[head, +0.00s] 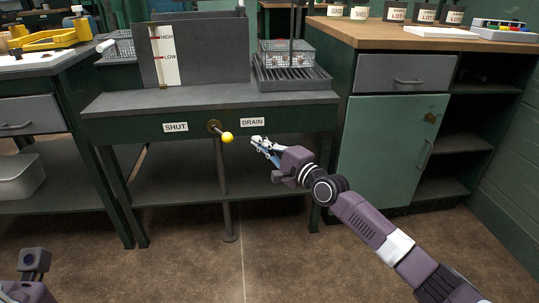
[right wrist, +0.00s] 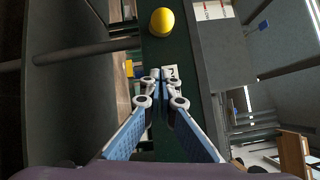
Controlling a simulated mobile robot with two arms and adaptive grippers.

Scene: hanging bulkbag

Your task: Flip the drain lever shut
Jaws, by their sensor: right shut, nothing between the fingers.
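The drain lever (head: 214,126) sits on the green front rail between the SHUT label (head: 175,127) and the DRAIN label (head: 252,122). Its yellow ball knob (head: 227,137) points right and slightly down, toward the DRAIN side. My right gripper (head: 257,142) is shut and empty, just right of the knob and below the DRAIN label, with a gap to the knob. In the right wrist view the knob (right wrist: 162,21) shows at the top, beyond the shut fingertips (right wrist: 160,78), which partly cover a white label. My left gripper's fingers are not in view.
The sink bench has a level gauge (head: 164,55) and a wire basket on a rack (head: 292,72). A pipe (head: 222,185) runs down below the lever. A green cabinet (head: 385,150) stands close on the right. Floor in front is clear.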

